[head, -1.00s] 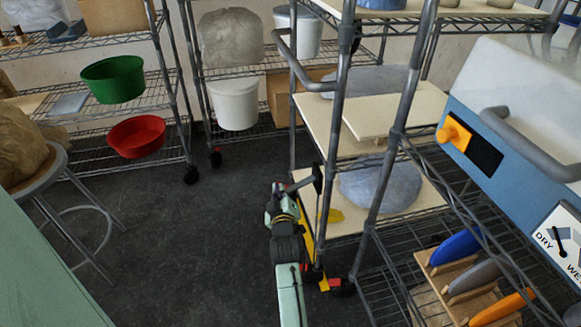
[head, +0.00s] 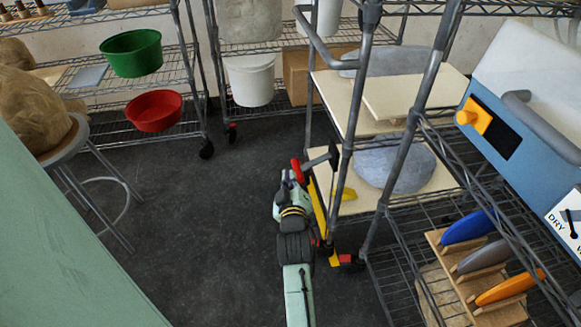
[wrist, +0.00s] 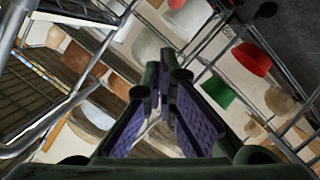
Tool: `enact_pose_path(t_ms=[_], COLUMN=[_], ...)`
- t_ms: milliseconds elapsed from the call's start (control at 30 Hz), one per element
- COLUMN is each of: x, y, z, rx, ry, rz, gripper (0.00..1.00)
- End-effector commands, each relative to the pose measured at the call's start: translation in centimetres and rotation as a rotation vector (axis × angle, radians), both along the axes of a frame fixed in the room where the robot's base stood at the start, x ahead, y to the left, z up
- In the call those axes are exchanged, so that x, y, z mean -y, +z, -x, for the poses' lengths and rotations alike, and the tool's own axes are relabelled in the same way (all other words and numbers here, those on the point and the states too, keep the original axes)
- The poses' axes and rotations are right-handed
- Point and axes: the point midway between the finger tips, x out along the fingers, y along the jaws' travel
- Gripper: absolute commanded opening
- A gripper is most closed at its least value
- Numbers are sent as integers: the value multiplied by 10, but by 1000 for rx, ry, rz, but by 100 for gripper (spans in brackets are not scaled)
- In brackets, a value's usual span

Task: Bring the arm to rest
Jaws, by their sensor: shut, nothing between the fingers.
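My arm (head: 296,240) reaches up from the bottom middle of the head view, beside the wheeled wire rack on the right. Its far end is close to the rack's left post in the picture; I cannot tell if they touch. The fingers are hard to make out there. In the wrist view my gripper (wrist: 168,92) shows its purple-padded fingers drawn together at the tips, with nothing held.
The wire rack holds pale boards (head: 410,95), a grey rounded lump (head: 396,165) and coloured tools in a wooden holder (head: 480,265). A green basin (head: 131,54) and red basin (head: 153,111) sit on back shelves. A stool (head: 62,145) stands left. Dark floor (head: 210,215) is clear.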

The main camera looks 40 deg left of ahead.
Motion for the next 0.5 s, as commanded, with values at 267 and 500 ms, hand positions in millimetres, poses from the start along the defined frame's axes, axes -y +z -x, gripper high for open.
enact_pose_path(t_ms=[267, 500], x=[8, 8], y=[3, 3], z=[9, 9], rx=[0, 1], ry=[0, 0], rz=[0, -1], gripper=[0, 0])
